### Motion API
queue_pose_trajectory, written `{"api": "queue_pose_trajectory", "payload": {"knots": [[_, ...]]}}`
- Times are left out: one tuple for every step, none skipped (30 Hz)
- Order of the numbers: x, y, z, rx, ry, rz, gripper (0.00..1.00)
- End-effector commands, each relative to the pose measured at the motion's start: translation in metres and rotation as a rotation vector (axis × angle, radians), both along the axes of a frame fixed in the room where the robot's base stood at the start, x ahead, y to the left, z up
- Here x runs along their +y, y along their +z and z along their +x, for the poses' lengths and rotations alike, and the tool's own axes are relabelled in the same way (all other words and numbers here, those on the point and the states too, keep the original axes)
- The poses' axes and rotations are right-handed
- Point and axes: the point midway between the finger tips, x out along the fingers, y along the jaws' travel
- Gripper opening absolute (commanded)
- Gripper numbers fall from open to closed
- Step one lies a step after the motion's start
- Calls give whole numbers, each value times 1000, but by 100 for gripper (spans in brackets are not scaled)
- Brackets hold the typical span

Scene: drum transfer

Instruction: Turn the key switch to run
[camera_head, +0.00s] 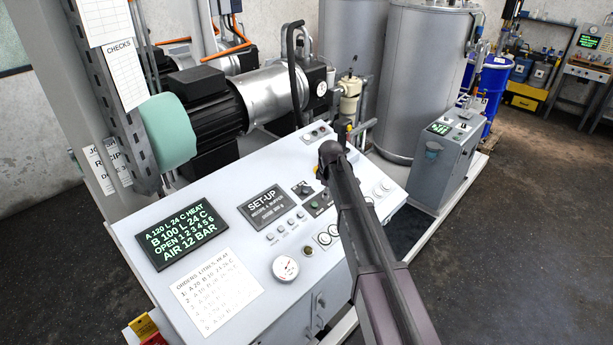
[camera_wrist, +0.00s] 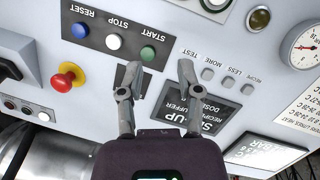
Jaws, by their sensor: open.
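The grey control panel (camera_head: 235,255) slopes toward me. A small black switch plate (camera_head: 303,188), which looks like the key switch, sits right of the SET-UP display (camera_head: 265,205). In the wrist view, which is upside down, my gripper (camera_wrist: 160,66) is open with both fingers over the panel. The left finger partly covers the black plate (camera_wrist: 144,82), so the key and its setting cannot be made out. The gap between the fingers looks empty. In the head view my arm hides the fingertips.
Start, stop and reset buttons (camera_wrist: 117,42) lie just beyond the fingertips in the wrist view. A red emergency stop (camera_wrist: 68,79) is to the left. A pressure gauge (camera_head: 285,268) and a status screen (camera_head: 178,232) are on the panel. Tanks (camera_head: 425,85) stand behind; floor at right is clear.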

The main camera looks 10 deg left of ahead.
Motion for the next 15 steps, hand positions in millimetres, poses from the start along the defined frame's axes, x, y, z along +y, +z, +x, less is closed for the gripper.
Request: {"api": "queue_pose_trajectory", "payload": {"knots": [[17, 20, 23, -8, 63, -9, 46], [26, 25, 30, -14, 102, -15, 46], [36, 32, 40, -21, 150, -22, 46], [43, 36, 47, -27, 184, -27, 46], [50, 40, 53, -31, 216, -32, 46], [58, 44, 60, -37, 253, -38, 46], [64, 47, 64, -41, 280, -42, 46], [69, 50, 68, -43, 302, -46, 46], [74, 52, 72, -48, 328, -51, 46], [77, 54, 75, -50, 345, -54, 46], [80, 55, 77, -53, 357, -57, 46], [83, 56, 79, -55, 372, -59, 46], [85, 57, 80, -56, 381, -61, 46], [86, 57, 81, -57, 386, -61, 46], [87, 57, 81, -58, 391, -62, 46]]}}
